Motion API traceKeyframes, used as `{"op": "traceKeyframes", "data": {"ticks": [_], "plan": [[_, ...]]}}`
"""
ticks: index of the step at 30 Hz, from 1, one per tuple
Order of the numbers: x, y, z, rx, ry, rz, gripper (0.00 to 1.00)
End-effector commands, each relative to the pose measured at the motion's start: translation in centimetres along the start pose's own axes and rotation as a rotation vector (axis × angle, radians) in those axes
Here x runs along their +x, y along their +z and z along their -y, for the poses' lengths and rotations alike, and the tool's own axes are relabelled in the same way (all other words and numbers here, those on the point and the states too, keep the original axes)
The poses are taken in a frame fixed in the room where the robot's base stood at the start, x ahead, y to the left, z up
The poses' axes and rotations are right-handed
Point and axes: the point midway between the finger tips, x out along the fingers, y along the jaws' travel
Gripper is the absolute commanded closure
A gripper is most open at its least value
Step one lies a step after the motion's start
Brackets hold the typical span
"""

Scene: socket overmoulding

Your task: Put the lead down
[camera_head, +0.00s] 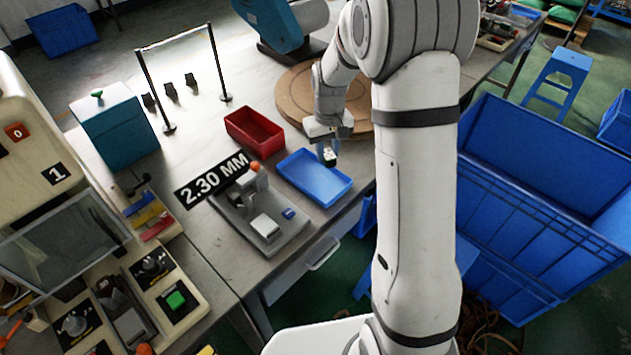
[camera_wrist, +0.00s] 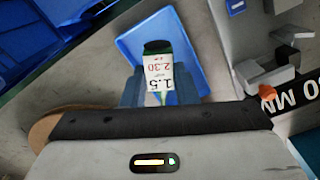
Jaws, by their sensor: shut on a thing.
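My gripper (camera_head: 327,146) is shut on the lead (camera_head: 329,157), above the far right part of the shallow blue tray (camera_head: 338,193). In the wrist view my gripper (camera_wrist: 160,92) has a finger on each side of the lead (camera_wrist: 157,47). I cannot tell whether the lead touches the tray floor. The rest of the lead is hidden by the gripper.
A red bin (camera_head: 254,132) stands left of the blue tray. A grey gauge fixture (camera_head: 262,222) with a 2.30 MM sign (camera_head: 212,180) stands at the front left. A round wooden board (camera_head: 297,97) lies behind. A large blue crate (camera_head: 540,210) is off the table at right.

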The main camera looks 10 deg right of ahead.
Motion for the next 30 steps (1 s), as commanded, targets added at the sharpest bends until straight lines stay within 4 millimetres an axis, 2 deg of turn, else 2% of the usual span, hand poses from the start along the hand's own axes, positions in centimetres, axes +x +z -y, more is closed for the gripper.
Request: {"op": "traceKeyframes", "data": {"ticks": [1,6,10,18,26,30], "plan": [[1.9,-0.7,-0.2,-0.07,0.001,-0.002,1.0],[3.5,-2.3,-0.6,-0.305,0.001,-0.002,1.0],[4.1,-2.9,-0.7,-0.404,0.001,-0.001,1.0],[8.5,-2.9,-0.8,-0.428,-0.001,0.003,1.0],[10.8,-2.9,-0.8,-0.426,0.0,0.001,1.0],[12.8,-2.9,-0.8,-0.425,-0.001,0.002,1.0]]}}
